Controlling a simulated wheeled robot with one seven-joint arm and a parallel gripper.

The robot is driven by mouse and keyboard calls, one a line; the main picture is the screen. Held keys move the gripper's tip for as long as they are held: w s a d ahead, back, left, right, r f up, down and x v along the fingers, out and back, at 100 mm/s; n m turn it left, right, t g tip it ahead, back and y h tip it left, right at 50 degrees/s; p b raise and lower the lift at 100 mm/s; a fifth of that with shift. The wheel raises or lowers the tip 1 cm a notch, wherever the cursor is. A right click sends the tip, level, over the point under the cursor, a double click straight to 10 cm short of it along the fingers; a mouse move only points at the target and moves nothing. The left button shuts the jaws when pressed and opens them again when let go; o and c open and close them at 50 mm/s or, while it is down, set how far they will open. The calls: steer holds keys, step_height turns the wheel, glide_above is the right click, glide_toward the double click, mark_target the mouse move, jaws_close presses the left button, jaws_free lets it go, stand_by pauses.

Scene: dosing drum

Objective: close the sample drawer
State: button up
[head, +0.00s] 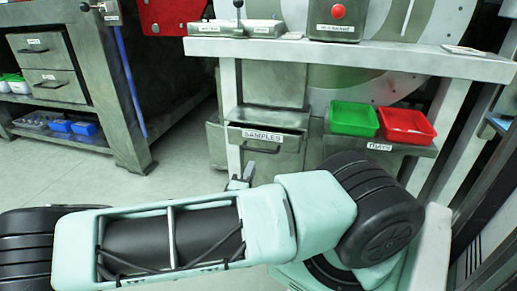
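The sample drawer (289,144) is a grey metal drawer under the workbench, with a white SAMPLES label (262,135) on its front. It stands pulled out, and its open top shows behind the front. A dark bar handle (262,150) sits below the label. My gripper (241,181) is low in front of the drawer, a little below and left of the handle, and looks apart from it. My arm hides part of the gripper, and its fingers are too small to tell if they are open.
A bench leg (231,120) stands at the drawer's left side. A green tray (353,118) and a red tray (405,126) rest on a TRAYS shelf (425,151) to the right. A grey bench with drawers (50,68) is at left. Floor (180,165) between is clear.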

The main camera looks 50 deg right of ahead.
steer(key=p+x, duration=0.3)
steer(key=x, duration=0.6)
steer(key=shift+d, duration=0.1)
steer(key=shift+c, duration=0.3)
jaws_close()
steer(key=shift+f+x, duration=0.1)
steer(key=shift+x, duration=0.55)
steer(key=shift+f+x, duration=0.15)
steer(key=shift+x, duration=0.45)
steer(key=shift+o, duration=0.3)
jaws_free()
steer(key=shift+d, duration=0.1)
steer(key=p, duration=0.5)
glide_toward(259, 150)
steer(key=v, duration=0.2)
steer(key=f+v, duration=0.1)
steer(key=v, duration=0.1)
steer(key=shift+w+a, duration=0.1)
steer(key=shift+a, duration=0.15)
